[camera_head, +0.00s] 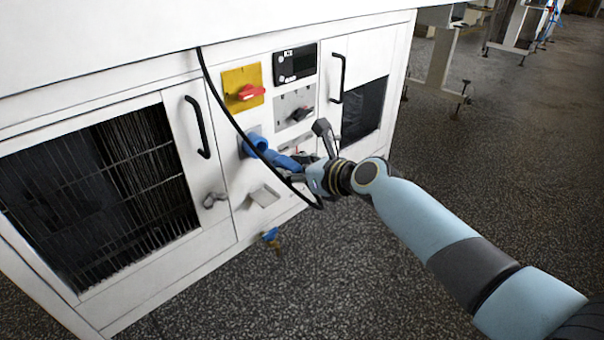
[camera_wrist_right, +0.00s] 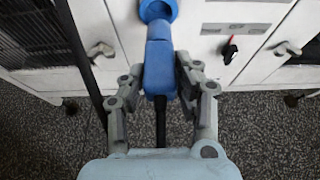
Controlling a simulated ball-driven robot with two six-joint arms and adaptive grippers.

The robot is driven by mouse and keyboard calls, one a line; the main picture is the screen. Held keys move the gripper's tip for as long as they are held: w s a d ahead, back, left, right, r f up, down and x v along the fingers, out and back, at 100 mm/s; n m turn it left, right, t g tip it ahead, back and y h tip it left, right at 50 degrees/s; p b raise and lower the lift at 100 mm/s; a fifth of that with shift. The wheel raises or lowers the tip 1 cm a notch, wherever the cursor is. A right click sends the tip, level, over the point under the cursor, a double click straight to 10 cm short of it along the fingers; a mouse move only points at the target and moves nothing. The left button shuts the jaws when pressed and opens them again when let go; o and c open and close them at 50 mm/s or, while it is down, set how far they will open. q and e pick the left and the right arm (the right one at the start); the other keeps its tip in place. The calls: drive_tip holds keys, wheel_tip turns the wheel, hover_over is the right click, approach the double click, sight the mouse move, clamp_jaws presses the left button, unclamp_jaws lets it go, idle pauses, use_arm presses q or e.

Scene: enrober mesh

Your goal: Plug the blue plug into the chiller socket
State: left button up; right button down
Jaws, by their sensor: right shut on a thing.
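The blue plug (camera_wrist_right: 158,68) is between the fingers of my right gripper (camera_wrist_right: 155,78), which is shut on it, with its black cord running back toward the wrist. In the head view the plug (camera_head: 281,160) points left toward the panel, and my right gripper (camera_head: 303,166) is just behind it. The blue round chiller socket (camera_head: 254,144) is on the white cabinet front; it also shows at the top of the wrist view (camera_wrist_right: 158,9). The plug's front end meets the socket's mouth in the picture; I cannot tell how deep it sits. My left gripper is not in view.
A black cable (camera_head: 226,110) hangs in front of the panel and passes by the plug. Above are a red switch on a yellow plate (camera_head: 243,88) and a dark display (camera_head: 295,63). Black door handles (camera_head: 197,127) stick out.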

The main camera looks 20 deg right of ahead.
sight(282, 157)
drive_tip(key=shift+w+a+r, duration=0.1)
drive_tip(key=shift+w+a, duration=0.2)
drive_tip(key=shift+w, duration=0.5)
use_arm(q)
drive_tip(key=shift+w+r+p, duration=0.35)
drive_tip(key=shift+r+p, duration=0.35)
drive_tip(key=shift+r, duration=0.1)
use_arm(e)
drive_tip(key=shift+r, duration=0.1)
idle(1.0)
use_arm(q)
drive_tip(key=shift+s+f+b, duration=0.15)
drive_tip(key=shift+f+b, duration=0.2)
use_arm(e)
drive_tip(key=shift+w+a, duration=0.25)
drive_tip(key=shift+w, duration=0.45)
drive_tip(key=shift+w+a, duration=0.25)
drive_tip(key=shift+w, duration=0.45)
drive_tip(key=shift+w+a, duration=0.25)
drive_tip(key=shift+w, duration=0.45)
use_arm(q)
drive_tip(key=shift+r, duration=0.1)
use_arm(e)
drive_tip(key=shift+s, duration=0.1)
